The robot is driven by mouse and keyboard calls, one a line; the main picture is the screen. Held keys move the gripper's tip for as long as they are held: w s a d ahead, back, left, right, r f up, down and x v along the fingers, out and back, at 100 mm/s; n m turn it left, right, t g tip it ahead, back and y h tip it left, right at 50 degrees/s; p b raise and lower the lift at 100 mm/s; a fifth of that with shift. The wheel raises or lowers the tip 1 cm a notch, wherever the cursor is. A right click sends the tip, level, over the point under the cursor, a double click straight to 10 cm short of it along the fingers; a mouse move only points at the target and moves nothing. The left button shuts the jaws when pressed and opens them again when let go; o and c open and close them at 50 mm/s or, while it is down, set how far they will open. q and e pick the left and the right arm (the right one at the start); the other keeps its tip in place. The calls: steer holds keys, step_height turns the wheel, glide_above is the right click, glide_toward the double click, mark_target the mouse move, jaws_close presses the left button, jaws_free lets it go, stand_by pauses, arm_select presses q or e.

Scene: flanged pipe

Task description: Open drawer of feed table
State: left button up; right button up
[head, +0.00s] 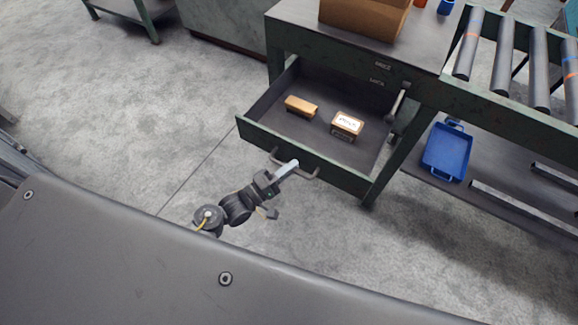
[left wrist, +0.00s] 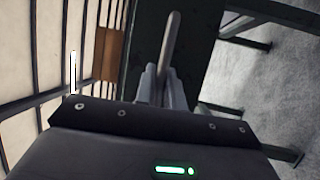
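The feed table (head: 420,62) is dark green with a grey top, at the upper right of the head view. Its drawer (head: 262,137) is pulled far out towards me, its inside in plain sight. The drawer has a dark bar handle (head: 312,174) on its front. My left gripper (head: 290,167) is at the middle of this handle. In the left wrist view, the fingers of my left gripper (left wrist: 162,88) close on both sides of the handle bar (left wrist: 172,45). My right gripper is not in view.
A tan block (head: 301,106) and a small labelled box (head: 347,125) lie in the drawer. A cardboard box (head: 365,17) stands on the table. Rollers (head: 504,45) and a blue tray (head: 447,152) on a lower shelf are at the right.

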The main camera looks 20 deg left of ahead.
arm_select(q)
steer(key=o, duration=0.4)
steer(key=shift+o, duration=0.2)
steer(key=b+v, duration=0.1)
steer(key=v, duration=1)
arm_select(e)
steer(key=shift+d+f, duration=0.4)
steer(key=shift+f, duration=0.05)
arm_select(q)
steer(key=shift+d, duration=0.1)
